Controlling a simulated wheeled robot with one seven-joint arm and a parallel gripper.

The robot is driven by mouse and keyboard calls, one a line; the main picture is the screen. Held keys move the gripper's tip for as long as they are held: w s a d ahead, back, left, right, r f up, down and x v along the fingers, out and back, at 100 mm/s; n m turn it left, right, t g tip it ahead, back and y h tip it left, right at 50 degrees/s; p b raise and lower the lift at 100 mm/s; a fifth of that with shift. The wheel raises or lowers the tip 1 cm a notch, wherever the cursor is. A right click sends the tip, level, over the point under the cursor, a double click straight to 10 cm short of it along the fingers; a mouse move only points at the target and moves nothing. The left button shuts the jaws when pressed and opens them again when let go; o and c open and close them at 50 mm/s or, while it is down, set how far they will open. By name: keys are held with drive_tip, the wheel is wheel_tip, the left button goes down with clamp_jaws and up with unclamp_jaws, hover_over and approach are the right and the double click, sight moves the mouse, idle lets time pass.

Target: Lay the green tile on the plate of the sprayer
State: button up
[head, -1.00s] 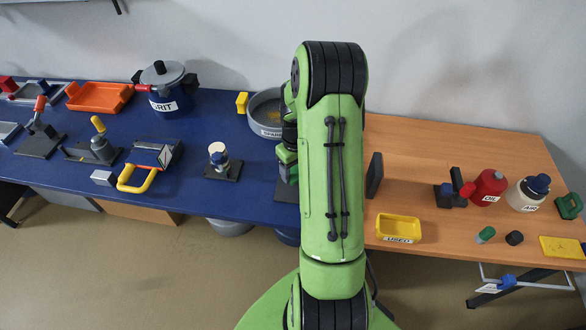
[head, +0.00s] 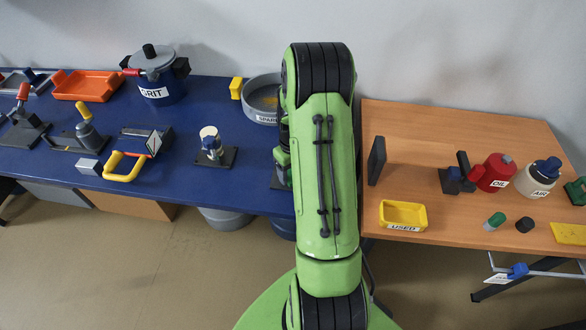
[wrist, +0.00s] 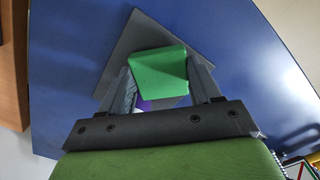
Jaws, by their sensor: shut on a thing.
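My gripper (wrist: 159,78) is shut on the green tile (wrist: 158,72), which sits between its two grey fingers in the wrist view. Below the tile is a flat grey plate (wrist: 140,28), turned cornerwise, on the blue table. A small purple patch (wrist: 146,105) shows under the tile, between the fingers. I cannot tell whether the tile touches what is below it, or whether this plate belongs to the sprayer. In the head view my own arm hides the gripper and tile; part of a dark plate (head: 279,180) shows at the arm's left side.
On the blue table (head: 240,194) stand a round grey pan (head: 262,90) behind and a stand with a white-topped part (head: 209,145) to the left. Right, the wooden table (head: 440,130) holds an upright dark panel (head: 376,160), a yellow tray (head: 402,215) and bottles.

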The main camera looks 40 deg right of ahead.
drive_tip(key=shift+f+b, duration=0.4)
drive_tip(key=shift+f, duration=0.1)
idle(0.3)
drive_tip(key=o, duration=1.7)
drive_tip(key=shift+o, duration=0.2)
drive_tip(key=shift+r, duration=0.15)
wheel_tip(320, 180, up, 13)
drive_tip(key=p, duration=1)
drive_tip(key=s+a+b, duration=0.3)
drive_tip(key=s+a, duration=0.6)
drive_tip(key=a, duration=0.3)
drive_tip(key=shift+s+a+r, duration=0.35)
drive_tip(key=shift+s, duration=0.05)
